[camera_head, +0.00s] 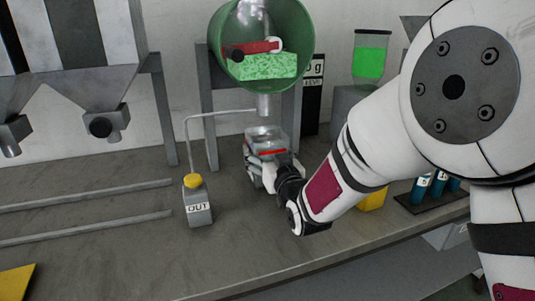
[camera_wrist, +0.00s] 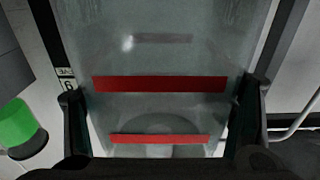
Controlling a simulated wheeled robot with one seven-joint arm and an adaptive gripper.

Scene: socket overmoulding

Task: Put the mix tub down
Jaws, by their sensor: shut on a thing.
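The mix tub (camera_head: 268,139) is a clear, see-through box with a red stripe. It is under the spout of the green drum in the head view. In the wrist view the tub (camera_wrist: 165,60) fills the middle, with two red bands across it. My gripper (camera_wrist: 160,125) has one finger on each side of the tub and is shut on it. In the head view my gripper (camera_head: 265,172) is partly hidden by my wrist. Whether the tub's base touches anything cannot be told.
A green drum (camera_head: 218,45) with green granules hangs above the tub. A grey box marked OUT with a yellow button (camera_head: 192,181) stands left on the bench (camera_head: 130,240). Two rails (camera_head: 85,195) lie farther left. A rack of blue-capped tubes (camera_head: 425,190) is at right.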

